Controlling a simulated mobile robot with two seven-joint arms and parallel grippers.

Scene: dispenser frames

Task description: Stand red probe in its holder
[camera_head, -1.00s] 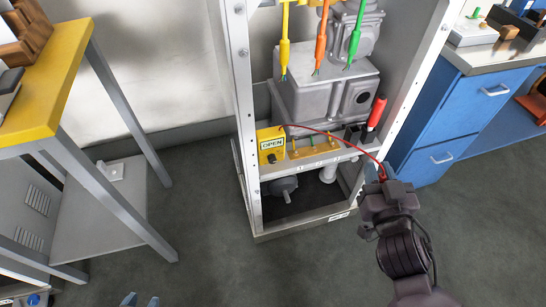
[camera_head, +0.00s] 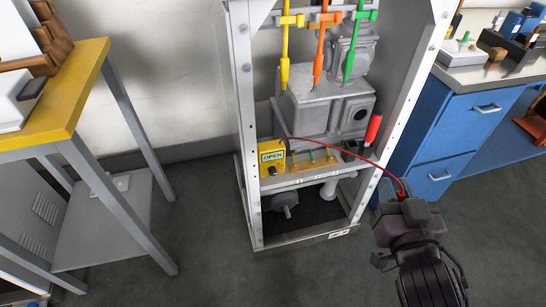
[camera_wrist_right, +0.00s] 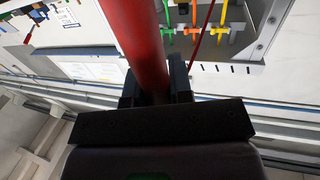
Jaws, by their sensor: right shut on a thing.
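My right gripper (camera_head: 403,205) is shut on the red probe, whose thick red body (camera_wrist_right: 142,40) rises between the fingers in the right wrist view. In the head view only a little red (camera_head: 402,190) shows at the gripper, which is right of the metal rack (camera_head: 243,110). A thin red cable (camera_head: 352,154) runs from there to the rack. Yellow (camera_head: 285,60), orange (camera_head: 319,60) and green (camera_head: 348,62) probes hang upright in clips at the rack's top. I cannot tell which spot is the red probe's holder. My left gripper is out of view.
A yellow box marked OPEN (camera_head: 271,157) and a red handle (camera_head: 373,129) are on the rack's shelf. A blue cabinet (camera_head: 440,145) stands right of the rack, a yellow-topped table (camera_head: 75,85) left. The floor (camera_head: 210,265) in front is clear.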

